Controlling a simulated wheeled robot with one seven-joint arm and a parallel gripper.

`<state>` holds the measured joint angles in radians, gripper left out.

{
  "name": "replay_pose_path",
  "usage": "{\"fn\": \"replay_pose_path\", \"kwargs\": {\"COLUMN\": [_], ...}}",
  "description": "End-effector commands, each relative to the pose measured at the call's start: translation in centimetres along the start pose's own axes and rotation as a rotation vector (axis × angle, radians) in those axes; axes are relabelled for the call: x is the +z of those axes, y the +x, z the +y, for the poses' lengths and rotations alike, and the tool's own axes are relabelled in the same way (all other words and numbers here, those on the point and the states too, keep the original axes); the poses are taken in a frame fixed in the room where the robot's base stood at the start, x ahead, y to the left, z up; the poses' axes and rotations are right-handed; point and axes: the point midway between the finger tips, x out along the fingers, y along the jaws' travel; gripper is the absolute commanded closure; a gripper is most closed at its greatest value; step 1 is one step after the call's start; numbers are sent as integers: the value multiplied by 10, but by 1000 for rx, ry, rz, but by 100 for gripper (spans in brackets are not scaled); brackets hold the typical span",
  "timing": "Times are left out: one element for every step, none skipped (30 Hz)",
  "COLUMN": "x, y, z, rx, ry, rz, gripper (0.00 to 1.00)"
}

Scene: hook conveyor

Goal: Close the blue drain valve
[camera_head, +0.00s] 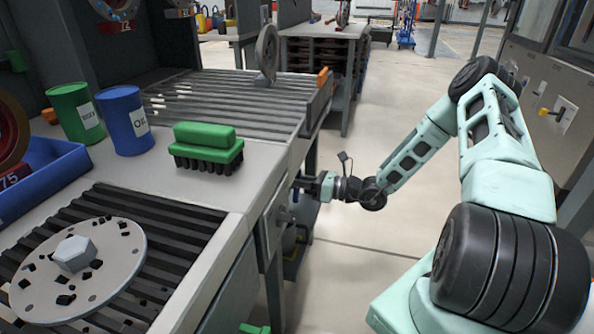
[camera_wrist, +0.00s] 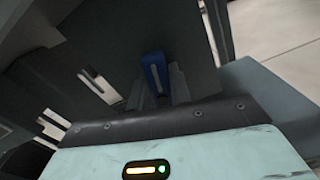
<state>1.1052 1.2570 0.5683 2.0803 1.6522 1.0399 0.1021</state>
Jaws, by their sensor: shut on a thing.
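The blue drain valve's handle (camera_wrist: 153,68) shows in the wrist view as a short blue lever with a pale stripe, in front of a dark grey panel. My gripper (camera_wrist: 158,92) is shut on this handle, with grey fingers at its sides. In the head view, my gripper (camera_head: 303,183) reaches in from the right at the side of the workbench, below its top. The valve's body and pipe are hidden, so I cannot tell how far the valve is turned.
On the bench (camera_head: 262,160) stand a green brush (camera_head: 208,146), a blue can (camera_head: 125,121), a green can (camera_head: 76,112) and a blue bin (camera_head: 42,178). A disc with a hex nub (camera_head: 75,254) lies on the near rollers. The floor (camera_head: 345,140) right of the bench is clear.

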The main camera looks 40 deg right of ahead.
Motion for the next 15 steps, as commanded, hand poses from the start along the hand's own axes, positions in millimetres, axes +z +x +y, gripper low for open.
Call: {"fn": "replay_pose_path", "kwargs": {"x": [8, 7, 7, 7, 6, 6, 5, 5, 4, 4, 4, 3, 3, 2, 2], "y": [0, 0, 0, 0, 0, -1, -1, -1, -1, -1, -1, -1, -1, -1, -1], "z": [2, 2, 1, 0, 0, -1, -1, -2, -3, -3, -4, -4, -5, -5, -6], "rx": [-2, -1, -1, -1, -2, -2, -1, -1, -2, -2, -2, -2, -1, -2, -2], "ry": [46, 75, 112, 141, 169, 207, 236, 264, 302, 331, 359, 396, 424, 454, 491], "rz": [2, 2, 2, 2, 2, 2, 3, 3, 2, 2, 2, 2, 2, 2, 1], "gripper": [100, 100, 100, 100, 100, 100, 100, 100, 100, 100, 100, 100, 100, 100, 100]}}
